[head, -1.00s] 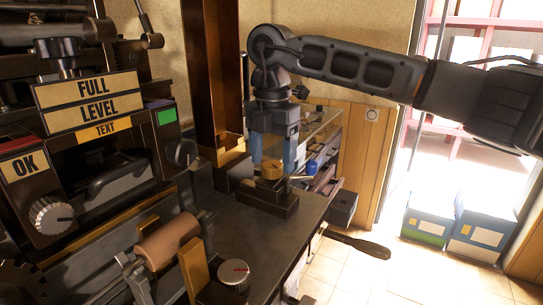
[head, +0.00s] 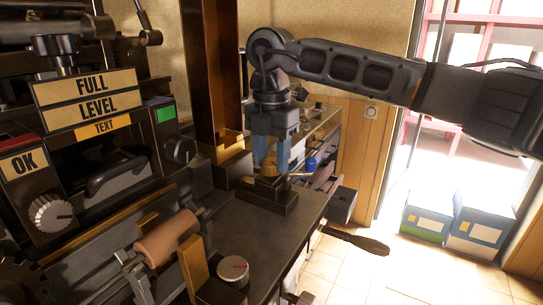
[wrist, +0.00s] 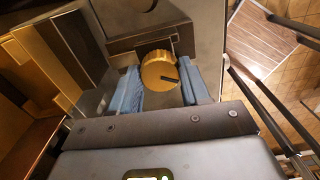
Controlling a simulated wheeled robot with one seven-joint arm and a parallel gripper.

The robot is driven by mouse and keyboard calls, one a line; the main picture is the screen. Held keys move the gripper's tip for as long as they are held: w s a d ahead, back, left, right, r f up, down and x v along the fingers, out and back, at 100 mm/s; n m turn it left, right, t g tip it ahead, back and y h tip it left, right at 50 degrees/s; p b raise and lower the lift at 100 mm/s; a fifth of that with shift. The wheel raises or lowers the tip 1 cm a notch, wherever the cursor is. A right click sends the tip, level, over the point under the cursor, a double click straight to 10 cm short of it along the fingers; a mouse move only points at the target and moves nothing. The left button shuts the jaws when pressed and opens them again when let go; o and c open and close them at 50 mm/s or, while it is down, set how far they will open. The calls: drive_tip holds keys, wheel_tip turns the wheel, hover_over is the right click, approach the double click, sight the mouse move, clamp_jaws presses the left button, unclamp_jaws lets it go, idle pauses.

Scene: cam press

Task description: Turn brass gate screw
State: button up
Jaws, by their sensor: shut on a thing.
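The brass gate screw (head: 269,170) is a round knurled knob on a dark block (head: 268,194) at the bench edge. It also shows in the wrist view (wrist: 157,69), with a dark mark on its face. My gripper (head: 271,160) points down over it. Its blue fingers are shut on the screw, one on each side, as the wrist view shows (wrist: 160,84). In the head view the fingers partly hide the screw.
A press with FULL, LEVEL and TEXT plates (head: 88,98) stands at left. A tall brown column (head: 208,70) rises left of my gripper. A black-handled lever (head: 360,242) sticks out to the right. Another round knob (head: 232,270) is at the front.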

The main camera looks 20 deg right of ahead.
drive_tip(key=shift+n, duration=0.3)
